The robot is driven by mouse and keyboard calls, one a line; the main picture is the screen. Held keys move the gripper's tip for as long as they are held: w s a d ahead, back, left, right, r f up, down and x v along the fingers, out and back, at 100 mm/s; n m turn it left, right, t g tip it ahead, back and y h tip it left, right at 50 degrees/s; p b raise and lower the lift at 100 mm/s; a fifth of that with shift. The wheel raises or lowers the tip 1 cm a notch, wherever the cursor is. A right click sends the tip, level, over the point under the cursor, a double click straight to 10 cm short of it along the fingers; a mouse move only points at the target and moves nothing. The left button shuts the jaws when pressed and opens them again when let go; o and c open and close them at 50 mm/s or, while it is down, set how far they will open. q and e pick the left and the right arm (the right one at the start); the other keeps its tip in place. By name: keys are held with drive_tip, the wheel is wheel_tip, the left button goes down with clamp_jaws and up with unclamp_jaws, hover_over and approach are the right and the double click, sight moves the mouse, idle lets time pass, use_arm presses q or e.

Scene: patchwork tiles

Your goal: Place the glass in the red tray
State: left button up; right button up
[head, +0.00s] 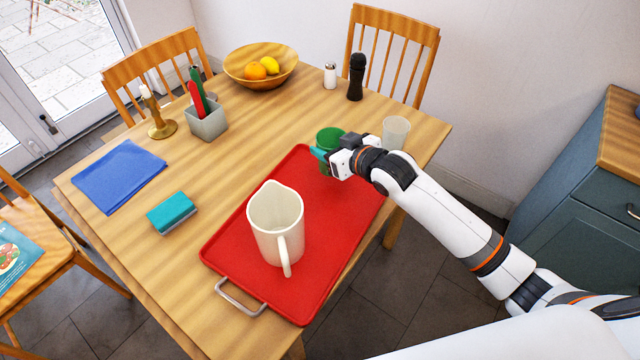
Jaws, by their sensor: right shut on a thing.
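The red tray (232,252) lies on the wooden table and holds a cream pitcher (275,215) near its front end. My right gripper (324,157) is shut on a green cup (330,137) at the far end of the tray. The gripper hides the lower part of this cup, and I cannot tell if it touches the tray. A pale, translucent glass (396,132) stands upright on the table just beyond the tray, to the right of the gripper and apart from it. My left gripper is not in view.
A teal sponge (171,212) and a blue napkin (120,175) lie left of the tray. A grey holder (208,122), candlestick (160,125), fruit bowl (240,72), white shaker (330,75) and dark mill (355,78) stand farther back. The tray's middle is clear.

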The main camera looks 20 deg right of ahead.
wheel_tip(320, 180, down, 3)
drive_tip(key=shift+r, duration=0.15)
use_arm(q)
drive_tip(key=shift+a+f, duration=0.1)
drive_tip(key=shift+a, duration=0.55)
use_arm(e)
drive_tip(key=shift+a+f, duration=0.1)
drive_tip(key=shift+f, duration=1.55)
drive_tip(key=shift+f, duration=0.15)
drive_tip(key=o, duration=1.1)
drive_tip(key=shift+r, duration=0.2)
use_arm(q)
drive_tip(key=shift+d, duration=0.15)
use_arm(e)
drive_tip(key=v, duration=1.2)
drive_tip(key=shift+f, duration=0.1)
